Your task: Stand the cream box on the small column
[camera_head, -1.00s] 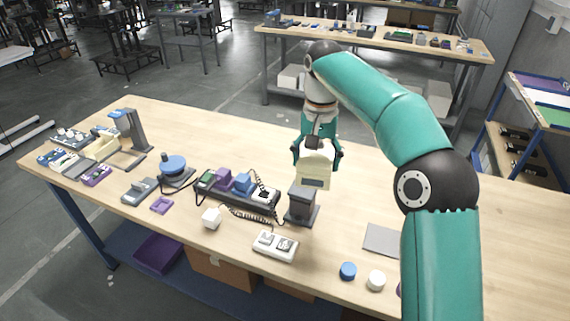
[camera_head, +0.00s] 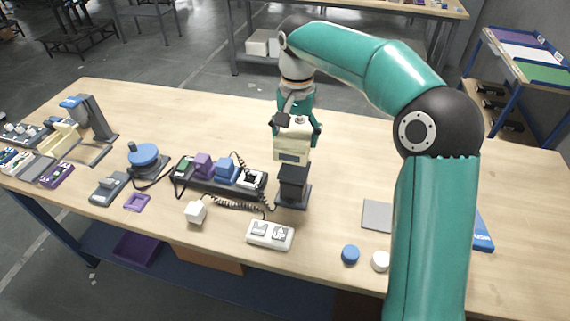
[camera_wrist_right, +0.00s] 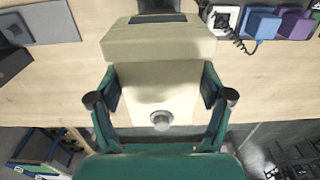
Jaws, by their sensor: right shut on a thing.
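The cream box (camera_head: 292,146) is upright in my right gripper (camera_head: 297,128), with a finger on each side of it. In the right wrist view the box (camera_wrist_right: 160,85) fills the space between the fingers of the right gripper (camera_wrist_right: 161,97). The small dark column (camera_head: 293,186) stands on the table on a flat base. The box's lower end shows right at the column's top, slightly behind it; I cannot tell whether they touch. In the wrist view the box hides most of the column. My left gripper is not in view.
A black tray with coloured blocks (camera_head: 220,178) stands left of the column, with a coiled cord. A white switch panel (camera_head: 270,234) lies in front. A grey plate (camera_head: 377,215), a blue cap (camera_head: 350,254) and a white cap (camera_head: 380,261) lie to the right. The table behind is clear.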

